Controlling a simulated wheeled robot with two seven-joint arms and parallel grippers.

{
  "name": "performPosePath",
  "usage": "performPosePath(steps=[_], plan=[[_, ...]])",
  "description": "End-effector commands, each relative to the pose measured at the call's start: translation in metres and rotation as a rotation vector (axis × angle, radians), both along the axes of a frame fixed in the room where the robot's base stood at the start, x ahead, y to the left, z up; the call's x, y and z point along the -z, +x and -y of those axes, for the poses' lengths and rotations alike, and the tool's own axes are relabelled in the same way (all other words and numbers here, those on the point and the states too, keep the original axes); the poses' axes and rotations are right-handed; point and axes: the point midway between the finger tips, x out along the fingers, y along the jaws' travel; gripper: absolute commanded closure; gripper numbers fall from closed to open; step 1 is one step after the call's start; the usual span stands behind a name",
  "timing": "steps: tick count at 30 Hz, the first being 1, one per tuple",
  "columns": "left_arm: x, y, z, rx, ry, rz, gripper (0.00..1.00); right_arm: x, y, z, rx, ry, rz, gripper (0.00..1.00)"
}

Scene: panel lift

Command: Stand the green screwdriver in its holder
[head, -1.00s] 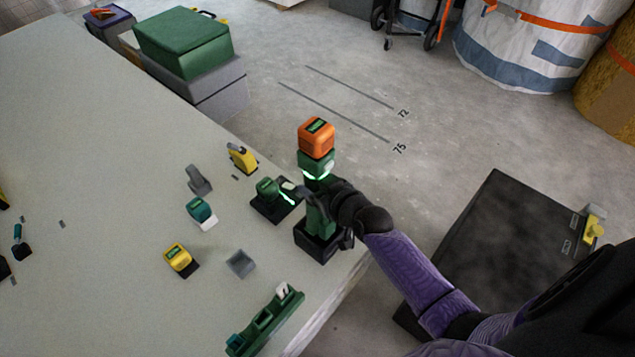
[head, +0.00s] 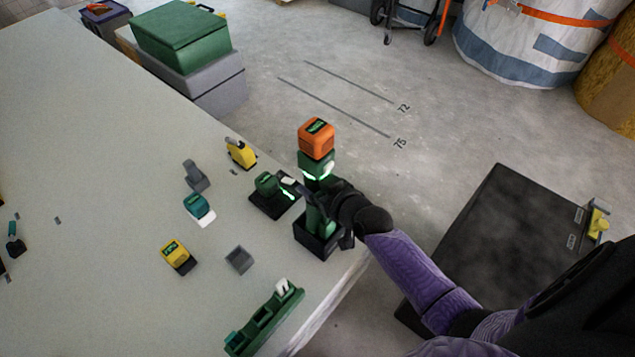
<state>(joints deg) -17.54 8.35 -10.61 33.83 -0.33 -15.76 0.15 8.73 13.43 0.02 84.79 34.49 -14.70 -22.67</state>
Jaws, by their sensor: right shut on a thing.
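The green screwdriver (head: 317,164) is upright, with an orange block (head: 316,139) at its top and bright green light on its body. My right gripper (head: 320,203) is shut around its green lower part, coming in from the right. Directly below is a black open-topped holder (head: 312,244) near the table's edge. The tool's lower end shows at or inside the holder's mouth; my fingers partly hide it, so I cannot tell whether it rests on the bottom. My left gripper is out of view.
Another green tool (head: 266,184) sits on a black base just left of the holder. A green rack (head: 262,322), a grey block (head: 239,259), and yellow (head: 176,254) and teal (head: 197,206) items stand on the pale table (head: 95,160). The table's left middle is mostly clear.

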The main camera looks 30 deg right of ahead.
Motion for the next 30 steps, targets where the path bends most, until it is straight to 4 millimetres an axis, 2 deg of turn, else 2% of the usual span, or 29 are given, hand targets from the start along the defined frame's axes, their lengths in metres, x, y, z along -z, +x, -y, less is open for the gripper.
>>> performPosePath(steps=[18,30], plan=[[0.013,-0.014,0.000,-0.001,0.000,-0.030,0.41,0.021,0.001,0.000,0.001,-0.001,0.004,1.00],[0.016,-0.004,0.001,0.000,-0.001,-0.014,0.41,0.021,0.001,0.000,0.001,-0.001,0.006,1.00]])
